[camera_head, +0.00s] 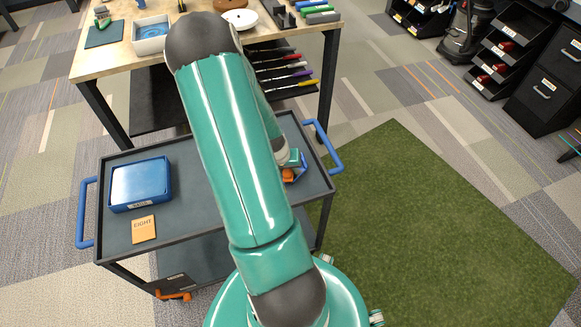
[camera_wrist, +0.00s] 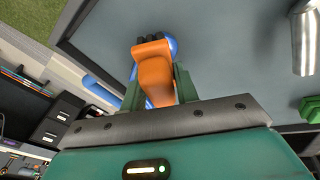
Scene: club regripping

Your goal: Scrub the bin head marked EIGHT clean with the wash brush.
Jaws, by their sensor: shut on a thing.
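In the wrist view my gripper (camera_wrist: 154,88) is shut on an orange piece (camera_wrist: 154,72) with dark bristle-like tips, which I take for the wash brush. In the head view its orange part (camera_head: 288,175) shows low over the right side of the cart, beside a blue thing, mostly behind my arm.
The dark cart (camera_head: 200,160) has raised edges and blue handles (camera_head: 86,212) at its ends. A workbench (camera_head: 110,60) with a white basin (camera_head: 150,36) stands behind it. Green turf (camera_head: 430,230) lies to the right. My arm hides the cart's middle.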

